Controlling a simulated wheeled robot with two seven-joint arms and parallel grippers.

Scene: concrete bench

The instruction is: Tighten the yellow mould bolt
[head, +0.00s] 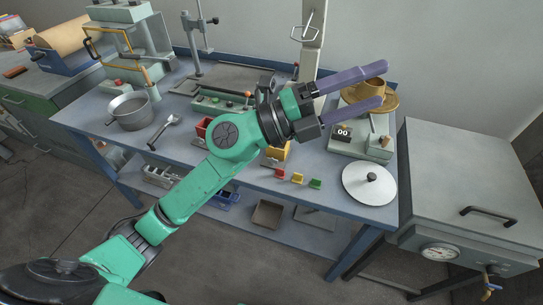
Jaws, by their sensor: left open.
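A yellow box-like piece (284,152), perhaps the yellow mould, stands on the blue bench (335,204), partly hidden behind my left arm. I cannot make out its bolt. A small yellow piece (297,178) sits near the front edge between a small red piece (280,173) and a small green piece (315,183). My left gripper (382,84) is open and empty, its purple fingers spread apart. It is raised above the right part of the bench, in front of a brown bowl on a scale, and beyond the yellow pieces. My right gripper is out of view.
A red box (203,128) stands left of my forearm. A metal pot (131,110) and a scoop (165,131) lie on the left. A scale (344,141) with a brown bowl (383,99) and a round lid (369,184) are on the right. A grey oven (468,195) adjoins.

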